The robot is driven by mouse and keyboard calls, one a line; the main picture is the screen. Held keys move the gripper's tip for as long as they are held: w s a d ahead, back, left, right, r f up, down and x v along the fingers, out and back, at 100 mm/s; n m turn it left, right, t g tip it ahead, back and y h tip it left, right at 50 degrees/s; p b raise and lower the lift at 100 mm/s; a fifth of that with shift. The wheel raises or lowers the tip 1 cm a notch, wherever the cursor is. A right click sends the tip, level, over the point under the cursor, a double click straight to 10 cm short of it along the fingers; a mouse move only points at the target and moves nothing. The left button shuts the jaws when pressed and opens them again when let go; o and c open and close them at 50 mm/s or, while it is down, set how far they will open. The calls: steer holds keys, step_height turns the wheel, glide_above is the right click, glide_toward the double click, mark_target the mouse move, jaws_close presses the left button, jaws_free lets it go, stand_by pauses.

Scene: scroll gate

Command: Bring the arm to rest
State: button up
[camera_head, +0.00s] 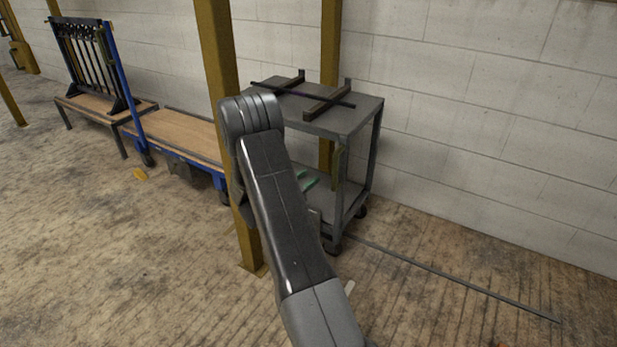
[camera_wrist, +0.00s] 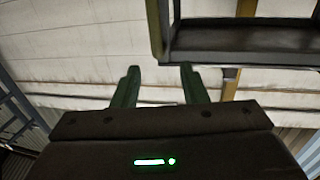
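My arm rises from the bottom of the head view and bends at a rounded joint in front of the grey cart (camera_head: 348,120). My gripper (camera_wrist: 160,72) shows in the wrist view with its two green fingers apart and nothing between them. In the head view my arm hides most of it; small green parts, which look like its fingers, show just right of the arm by the cart's lower level. In the wrist view a dark metal frame with a shelf (camera_wrist: 250,40), probably the cart, stands ahead and above right of the fingers. I cannot tell the exact gap.
A thin dark rod lies across two brackets (camera_head: 328,104) on the cart top. A yellow post (camera_head: 218,60) stands close left of my arm. A blue trolley (camera_head: 180,135) and a black scroll gate (camera_head: 88,62) stand left. A long rod (camera_head: 450,276) lies on the floor right. Left foreground floor is clear.

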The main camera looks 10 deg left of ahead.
mark_target(335, 163)
steer(key=shift+w, duration=0.1)
steer(key=b+x, duration=0.2)
steer(key=x, duration=1.2)
steer(key=shift+d+f+b, duration=0.1)
steer(key=shift+d+b, duration=0.1)
steer(key=shift+b, duration=0.2)
steer(key=shift+s+d, duration=0.3)
